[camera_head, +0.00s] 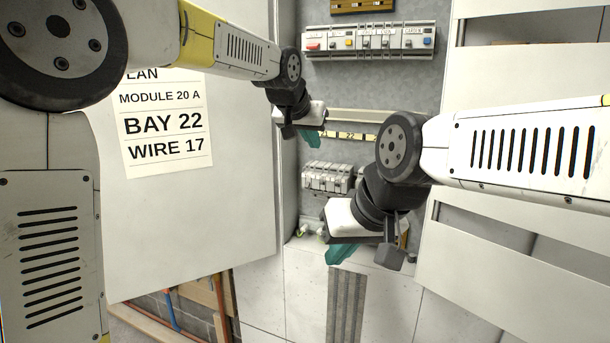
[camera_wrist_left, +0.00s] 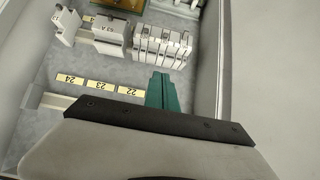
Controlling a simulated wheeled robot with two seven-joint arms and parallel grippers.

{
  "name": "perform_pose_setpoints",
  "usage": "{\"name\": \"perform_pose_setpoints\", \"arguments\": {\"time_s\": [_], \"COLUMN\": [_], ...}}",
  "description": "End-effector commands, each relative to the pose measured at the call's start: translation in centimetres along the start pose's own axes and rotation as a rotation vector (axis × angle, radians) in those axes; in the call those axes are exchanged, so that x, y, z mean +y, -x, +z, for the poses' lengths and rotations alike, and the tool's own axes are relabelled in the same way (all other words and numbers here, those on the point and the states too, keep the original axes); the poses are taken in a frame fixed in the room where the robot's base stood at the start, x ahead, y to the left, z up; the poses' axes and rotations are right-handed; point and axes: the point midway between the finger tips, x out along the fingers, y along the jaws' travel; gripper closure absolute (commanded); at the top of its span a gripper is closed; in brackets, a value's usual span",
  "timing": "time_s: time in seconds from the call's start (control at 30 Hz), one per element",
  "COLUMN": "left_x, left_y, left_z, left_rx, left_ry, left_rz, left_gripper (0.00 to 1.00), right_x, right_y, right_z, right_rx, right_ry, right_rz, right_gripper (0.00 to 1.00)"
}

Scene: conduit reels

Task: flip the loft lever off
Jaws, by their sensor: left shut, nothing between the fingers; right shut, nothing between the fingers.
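A row of switch modules (camera_head: 385,41) is mounted high in the grey panel in the head view. It has a red part at its left, a yellow one, a blue one at its right and small levers between. The labels are too small to read, so I cannot tell which lever is the loft one. My left gripper (camera_head: 311,139) is shut and empty below the row, near the panel's left edge. Its teal fingers also show in the left wrist view (camera_wrist_left: 164,92), beside the label 22. My right gripper (camera_head: 341,254) is shut and empty, lower in front of the panel.
Grey terminal blocks (camera_head: 327,177) sit on a lower rail; they also show in the left wrist view (camera_wrist_left: 161,45). A numbered label strip (camera_head: 350,135) crosses the panel. A large door with a paper sign (camera_head: 165,122) stands at left.

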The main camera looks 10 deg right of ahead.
Motion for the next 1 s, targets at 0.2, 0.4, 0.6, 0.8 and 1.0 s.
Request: {"name": "perform_pose_setpoints", "arguments": {"time_s": [0.2, 0.4, 0.6, 0.8, 1.0], "left_x": [0.0, 0.0, 0.0, 0.0, -0.1], "left_y": [-0.6, -3.7, -8.1, -10.4, -10.8], "left_z": [0.1, 0.2, 0.2, 1.7, 3.6], "left_rx": [-0.002, -0.006, -0.004, -0.003, -0.001], "left_ry": [0.001, 0.002, 0.0, 0.002, 0.001], "left_rz": [0.0, 0.0, -0.001, 0.0, 0.0], "left_gripper": [1.0, 1.0, 1.0, 1.0, 1.0], "right_x": [0.0, 0.0, 0.0, 0.0, 0.0], "right_y": [0.0, 0.0, 0.0, 0.0, 0.0], "right_z": [0.0, 0.0, 0.0, 0.0, 0.0], "right_rx": [0.0, 0.0, 0.0, 0.0, 0.0], "right_ry": [0.0, 0.0, 0.0, 0.0, 0.0], "right_rz": [0.0, 0.0, 0.0, 0.0, 0.0], "right_gripper": [1.0, 1.0, 1.0, 1.0, 1.0]}}
